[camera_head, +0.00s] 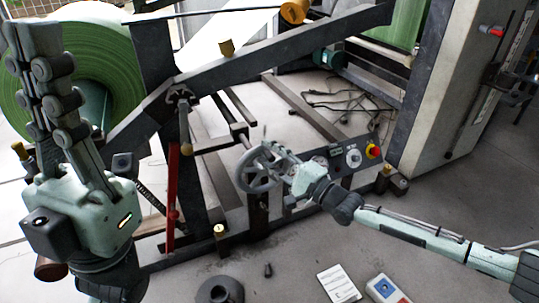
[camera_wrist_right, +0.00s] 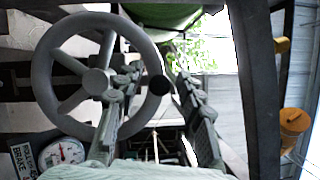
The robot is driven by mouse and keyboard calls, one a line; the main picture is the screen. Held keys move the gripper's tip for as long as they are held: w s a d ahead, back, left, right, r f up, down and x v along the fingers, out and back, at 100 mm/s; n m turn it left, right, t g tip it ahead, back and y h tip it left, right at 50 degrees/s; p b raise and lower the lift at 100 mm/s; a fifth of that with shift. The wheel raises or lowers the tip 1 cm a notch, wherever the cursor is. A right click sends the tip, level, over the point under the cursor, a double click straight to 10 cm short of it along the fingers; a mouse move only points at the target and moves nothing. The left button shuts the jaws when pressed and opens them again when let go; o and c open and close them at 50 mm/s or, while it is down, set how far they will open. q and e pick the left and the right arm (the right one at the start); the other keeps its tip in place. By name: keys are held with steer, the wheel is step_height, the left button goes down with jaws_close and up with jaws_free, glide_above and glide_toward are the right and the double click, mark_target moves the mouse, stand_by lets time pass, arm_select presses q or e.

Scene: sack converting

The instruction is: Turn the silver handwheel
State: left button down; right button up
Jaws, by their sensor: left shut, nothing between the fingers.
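The silver handwheel (camera_head: 243,172) is a spoked grey wheel on the machine frame in the middle of the head view. It fills the left of the right wrist view (camera_wrist_right: 43,75), with a black knob (camera_wrist_right: 159,85) at its right rim. My right gripper (camera_head: 277,153) is at the wheel's right side. In the right wrist view its fingers (camera_wrist_right: 155,75) are apart: one overlaps the spokes and hub, the other is right of the rim. The knob and right rim appear between them; contact cannot be told. My left gripper (camera_head: 32,35) is raised at the left, shut and empty.
A panel with dials and a red-yellow button (camera_head: 373,152) is right of the wheel. A gauge (camera_wrist_right: 62,153) labelled brake sits below it. A green roll (camera_head: 115,75) is behind my left gripper.

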steer(key=v, duration=1.2)
steer(key=shift+r, duration=0.1)
